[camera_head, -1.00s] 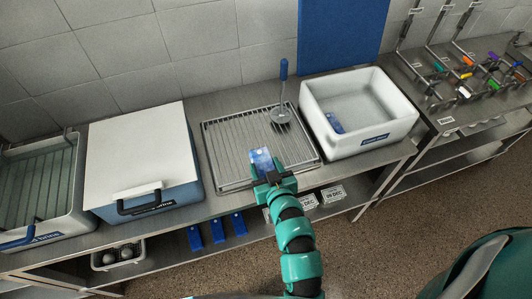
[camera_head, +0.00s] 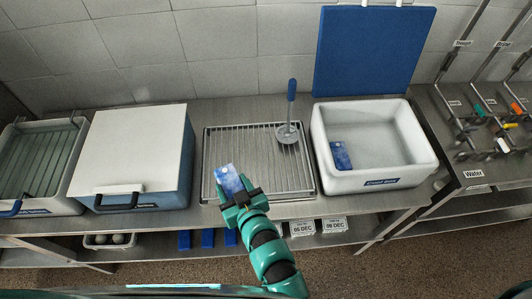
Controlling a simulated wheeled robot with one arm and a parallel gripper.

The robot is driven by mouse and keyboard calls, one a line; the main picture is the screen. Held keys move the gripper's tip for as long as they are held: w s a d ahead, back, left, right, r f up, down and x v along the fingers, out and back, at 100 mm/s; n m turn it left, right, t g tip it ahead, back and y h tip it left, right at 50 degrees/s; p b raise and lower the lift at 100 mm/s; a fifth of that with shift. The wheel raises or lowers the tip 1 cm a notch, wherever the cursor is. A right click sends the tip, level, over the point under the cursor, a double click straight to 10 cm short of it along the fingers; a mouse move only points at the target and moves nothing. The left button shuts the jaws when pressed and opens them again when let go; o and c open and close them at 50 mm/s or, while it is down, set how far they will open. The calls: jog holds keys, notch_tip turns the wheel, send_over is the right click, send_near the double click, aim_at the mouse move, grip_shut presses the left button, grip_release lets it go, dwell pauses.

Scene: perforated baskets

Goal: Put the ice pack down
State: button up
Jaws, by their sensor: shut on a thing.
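The ice pack (camera_head: 229,181) is a blue and white slab held at the tip of my gripper (camera_head: 240,197). My gripper is shut on its lower end, and the pack points up and to the left. It appears over the front left part of the wire drain rack (camera_head: 222,145); I cannot tell whether it touches the rack. A second, similar blue pack (camera_head: 340,155) lies inside the white open bin (camera_head: 385,181) on the right, near its left wall.
A ladle-like tool with a blue handle (camera_head: 291,90) rests on the rack's back right. A lidded cool box (camera_head: 133,150) stands left of the rack, with a grey basket (camera_head: 40,160) beyond it. The rack's middle is clear. Taps (camera_head: 500,120) are at the far right.

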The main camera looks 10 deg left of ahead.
jog(key=w+f+b, duration=0.3)
jog(key=w+b, duration=0.4)
jog(key=b, duration=0.1)
jog(key=p, duration=0.4)
send_over(247, 173)
jog(key=f, duration=0.5)
jog(key=shift+s+f, duration=0.3)
jog(key=shift+s, duration=0.1)
jog(key=shift+w+f, duration=0.45)
jog(key=shift+f, duration=0.15)
jog(key=shift+f+p, duration=0.55)
jog(key=shift+f, duration=1)
jog(key=shift+f, duration=0.15)
jog(key=o, duration=1.2)
